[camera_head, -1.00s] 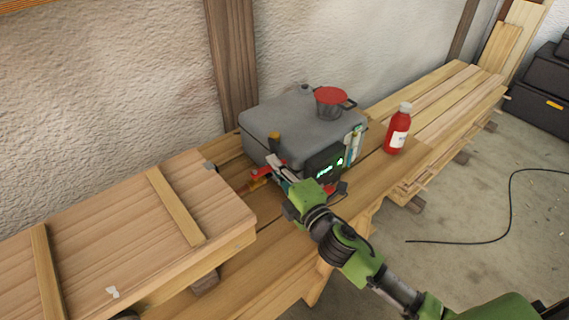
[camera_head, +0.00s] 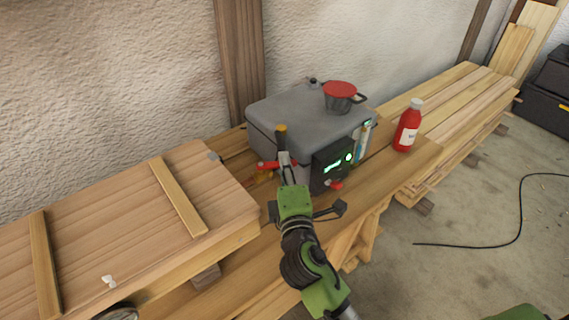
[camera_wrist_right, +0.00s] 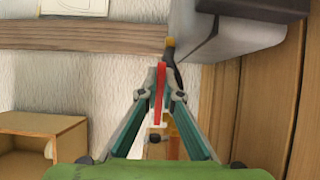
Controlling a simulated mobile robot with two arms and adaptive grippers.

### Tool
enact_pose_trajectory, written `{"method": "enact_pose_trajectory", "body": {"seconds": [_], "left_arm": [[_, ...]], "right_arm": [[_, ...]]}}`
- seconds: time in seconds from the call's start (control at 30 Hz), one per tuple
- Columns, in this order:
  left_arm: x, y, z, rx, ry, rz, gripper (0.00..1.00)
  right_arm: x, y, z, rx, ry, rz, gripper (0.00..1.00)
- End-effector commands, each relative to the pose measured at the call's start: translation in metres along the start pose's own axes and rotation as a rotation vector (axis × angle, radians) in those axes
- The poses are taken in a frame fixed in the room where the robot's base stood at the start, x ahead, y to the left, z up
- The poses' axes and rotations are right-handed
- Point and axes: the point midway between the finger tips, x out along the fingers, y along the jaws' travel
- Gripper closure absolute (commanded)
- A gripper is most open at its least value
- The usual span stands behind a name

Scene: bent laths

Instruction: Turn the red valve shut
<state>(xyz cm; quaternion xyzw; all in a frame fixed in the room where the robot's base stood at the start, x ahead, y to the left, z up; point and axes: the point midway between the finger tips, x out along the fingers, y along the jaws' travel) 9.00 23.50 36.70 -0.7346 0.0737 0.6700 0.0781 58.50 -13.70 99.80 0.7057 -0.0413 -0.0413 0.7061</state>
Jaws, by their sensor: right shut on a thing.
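The red valve (camera_head: 268,166) has a flat red handle on the left part of the grey box's (camera_head: 290,112) front side. My right gripper (camera_head: 285,160) reaches it from the front and covers part of it. In the right wrist view the red handle (camera_wrist_right: 161,78) stands upright between the two fingertips (camera_wrist_right: 160,98), and the fingers are shut on it. A yellow-tipped dark part (camera_wrist_right: 170,48) shows just beyond the fingertips. My left gripper is not in view.
A panel with a green display (camera_head: 334,164) is close right of the gripper. A red-topped pot (camera_head: 341,97) stands on the box, and a red bottle (camera_head: 408,126) stands to its right. A wooden crate (camera_head: 110,235) is on the left. Bare planks lie in front.

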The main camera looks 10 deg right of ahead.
Motion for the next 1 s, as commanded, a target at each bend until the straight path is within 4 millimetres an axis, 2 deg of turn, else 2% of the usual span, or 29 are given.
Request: {"method": "enact_pose_trajectory", "body": {"seconds": [0.13,0.2,0.23,0.63,0.77,1.0], "left_arm": [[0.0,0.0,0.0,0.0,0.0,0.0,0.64],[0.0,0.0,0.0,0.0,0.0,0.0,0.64],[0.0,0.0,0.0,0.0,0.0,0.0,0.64],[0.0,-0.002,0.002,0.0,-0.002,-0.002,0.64],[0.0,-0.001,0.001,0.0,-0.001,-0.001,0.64],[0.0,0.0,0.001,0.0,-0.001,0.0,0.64]], "right_arm": [[0.0,-0.002,0.0,0.0,0.001,-0.003,1.0],[0.0,-0.002,0.0,0.0,0.002,-0.003,0.79],[0.0,-0.002,0.0,0.0,0.002,-0.003,0.76],[-0.005,-0.001,0.0,0.001,0.002,-0.002,0.76],[-0.021,-0.002,-0.001,0.002,0.003,-0.003,0.76],[-0.07,-0.002,-0.001,0.003,0.003,-0.006,0.76]]}}
